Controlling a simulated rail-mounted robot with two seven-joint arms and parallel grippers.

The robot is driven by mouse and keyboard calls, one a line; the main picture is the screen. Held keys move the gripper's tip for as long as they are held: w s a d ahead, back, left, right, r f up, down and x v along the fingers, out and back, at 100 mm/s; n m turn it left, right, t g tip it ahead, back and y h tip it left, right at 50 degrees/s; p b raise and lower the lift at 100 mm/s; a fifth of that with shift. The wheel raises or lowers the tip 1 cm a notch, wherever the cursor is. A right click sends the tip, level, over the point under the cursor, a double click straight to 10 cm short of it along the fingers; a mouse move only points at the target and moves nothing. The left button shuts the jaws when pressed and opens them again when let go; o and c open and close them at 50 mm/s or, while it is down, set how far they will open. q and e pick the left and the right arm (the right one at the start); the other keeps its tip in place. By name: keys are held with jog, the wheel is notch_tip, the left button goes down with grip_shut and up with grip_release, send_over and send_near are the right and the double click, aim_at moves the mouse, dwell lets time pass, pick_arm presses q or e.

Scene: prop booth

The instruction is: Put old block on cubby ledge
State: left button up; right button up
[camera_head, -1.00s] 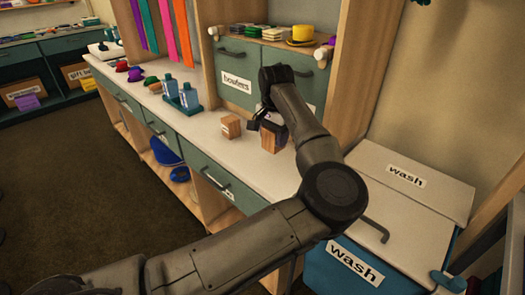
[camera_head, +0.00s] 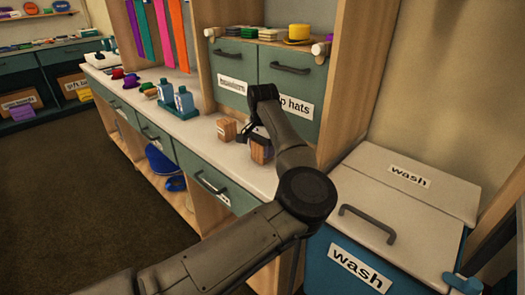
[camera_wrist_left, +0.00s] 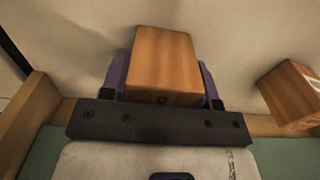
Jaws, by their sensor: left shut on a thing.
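A wooden block (camera_head: 261,153) is between the fingers of my left gripper (camera_head: 256,138) at the white counter. In the left wrist view the block (camera_wrist_left: 163,62) fills the space between the purple fingers (camera_wrist_left: 163,85), which close on its two sides. Whether its base touches the counter, I cannot tell. A second wooden block (camera_head: 226,130) stands on the counter to its left; it also shows in the left wrist view (camera_wrist_left: 292,93), apart from the gripper. A wooden ledge (camera_head: 243,41) tops the green cabinet behind. My right gripper is out of view.
The ledge carries stacked cards (camera_head: 271,34), a yellow hat (camera_head: 298,33) and rolls at its ends. Blue bottles (camera_head: 184,100) and small hats (camera_head: 131,80) stand farther left on the counter (camera_head: 203,131). A wash bin (camera_head: 400,205) stands at the right.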

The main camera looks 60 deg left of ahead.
pick_arm(q)
jog(key=shift+f, duration=0.1)
jog(key=o, duration=1)
jog(key=shift+c, duration=0.2)
notch_tip(320, 180, up, 10)
jog(key=p, duration=0.5)
jog(key=shift+r, duration=0.2)
jog(key=shift+r+p, duration=0.65)
jog(key=shift+r, duration=0.4)
